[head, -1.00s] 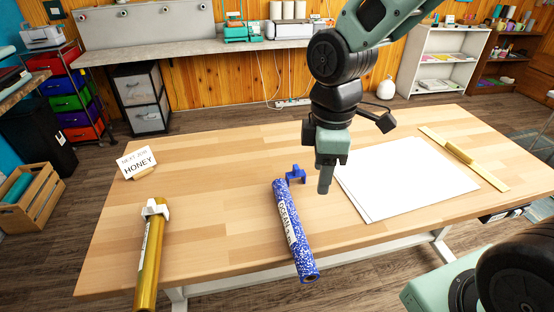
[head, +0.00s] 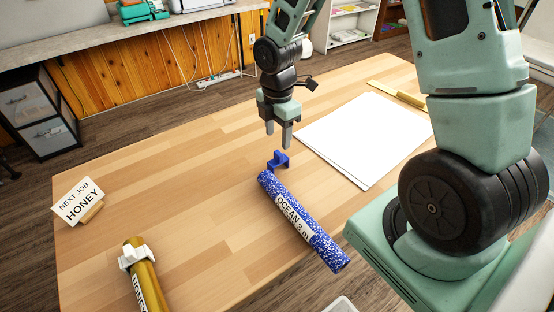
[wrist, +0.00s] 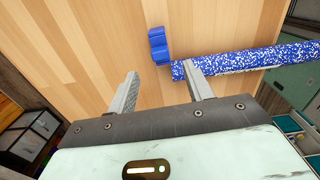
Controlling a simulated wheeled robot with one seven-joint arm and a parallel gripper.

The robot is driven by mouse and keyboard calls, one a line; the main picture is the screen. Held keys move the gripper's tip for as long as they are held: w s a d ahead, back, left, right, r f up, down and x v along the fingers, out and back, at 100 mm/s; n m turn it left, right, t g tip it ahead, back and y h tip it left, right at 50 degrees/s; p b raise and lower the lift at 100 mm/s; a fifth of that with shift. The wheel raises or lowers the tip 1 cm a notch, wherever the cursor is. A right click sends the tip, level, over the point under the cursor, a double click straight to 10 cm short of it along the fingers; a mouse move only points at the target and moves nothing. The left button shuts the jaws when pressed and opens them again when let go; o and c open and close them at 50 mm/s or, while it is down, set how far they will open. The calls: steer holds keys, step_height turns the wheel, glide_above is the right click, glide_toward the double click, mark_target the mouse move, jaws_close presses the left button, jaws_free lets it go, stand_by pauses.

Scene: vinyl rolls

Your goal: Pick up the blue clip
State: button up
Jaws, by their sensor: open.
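The blue clip (head: 278,161) stands on the wooden table just beyond the far end of the blue speckled roll (head: 310,228), which is labelled "OCEAN 3 m". In the wrist view the clip (wrist: 158,46) lies beyond my fingertips, near the end of the roll (wrist: 255,57). My gripper (head: 279,138) is open and empty, with its fingers pointing down above the table near the clip. It also shows in the wrist view (wrist: 165,82), its two fingers spread apart. The clip is not between the fingers.
A gold roll (head: 147,285) with a white clip (head: 133,256) lies at the front left. A "NEXT JOB HONEY" sign (head: 78,200) stands at the left. The table's left middle is clear.

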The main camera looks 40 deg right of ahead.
mark_target(278, 152)
step_height(278, 152, down, 10)
steer(key=shift+r+p, duration=0.1)
steer(key=shift+p, duration=0.65)
steer(key=c, duration=1.1)
